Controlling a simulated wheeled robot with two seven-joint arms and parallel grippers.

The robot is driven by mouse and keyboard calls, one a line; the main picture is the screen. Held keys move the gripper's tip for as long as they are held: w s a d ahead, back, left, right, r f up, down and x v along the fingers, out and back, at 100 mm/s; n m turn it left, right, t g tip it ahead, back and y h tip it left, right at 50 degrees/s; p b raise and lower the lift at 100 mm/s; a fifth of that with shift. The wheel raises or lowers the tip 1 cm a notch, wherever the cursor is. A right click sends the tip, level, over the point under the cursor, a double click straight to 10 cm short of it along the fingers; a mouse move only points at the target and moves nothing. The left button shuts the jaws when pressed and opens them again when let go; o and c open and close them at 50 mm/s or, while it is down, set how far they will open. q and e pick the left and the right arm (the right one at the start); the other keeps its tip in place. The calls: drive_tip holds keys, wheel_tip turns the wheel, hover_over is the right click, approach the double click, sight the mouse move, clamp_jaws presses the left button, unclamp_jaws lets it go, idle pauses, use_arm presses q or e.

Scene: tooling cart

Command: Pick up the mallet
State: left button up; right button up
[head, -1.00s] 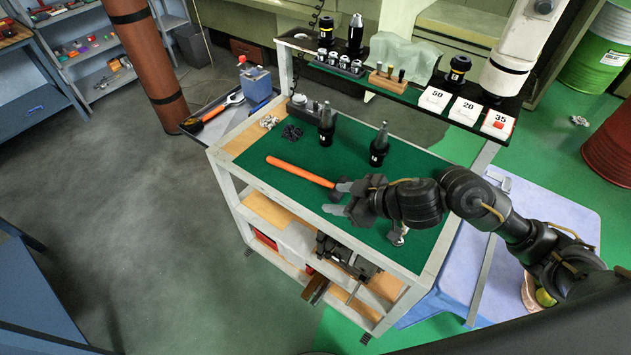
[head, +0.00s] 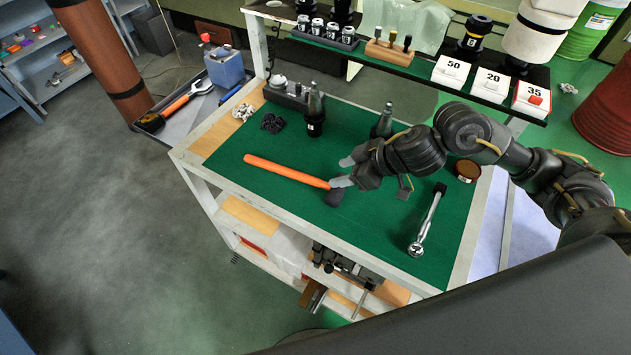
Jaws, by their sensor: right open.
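The mallet lies flat on the green mat (head: 230,140) of the cart top. Its orange handle (head: 285,171) points to the upper left, and its dark head (head: 334,197) is at the lower right end. My right gripper (head: 344,171) is open and empty, its two grey fingers pointing left. The lower finger shows right beside the head end of the handle and partly overlaps it in the picture. I cannot tell whether they touch. My left gripper is not in view.
Two dark tool holders (head: 315,122) (head: 383,122) stand behind the mallet. A ratchet (head: 427,222) and a small round tin (head: 467,171) lie to the right. A raised shelf with boxes (head: 451,71) spans the back. The mat's front left is clear.

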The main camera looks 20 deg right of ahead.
sight(313, 178)
drive_tip(key=shift+w+f, duration=0.2)
drive_tip(key=shift+w, duration=0.1)
drive_tip(key=x, duration=0.4)
drive_tip(key=shift+a+f, duration=0.15)
drive_tip(key=shift+a, duration=0.45)
drive_tip(key=shift+w+f, duration=0.25)
drive_tip(key=shift+f, duration=0.05)
drive_tip(key=shift+a+f, duration=0.2)
drive_tip(key=shift+a, duration=0.1)
drive_tip(key=x, duration=0.4)
drive_tip(key=shift+w+f, duration=0.1)
drive_tip(key=shift+w, duration=0.15)
drive_tip(key=shift+s, duration=0.1)
clamp_jaws()
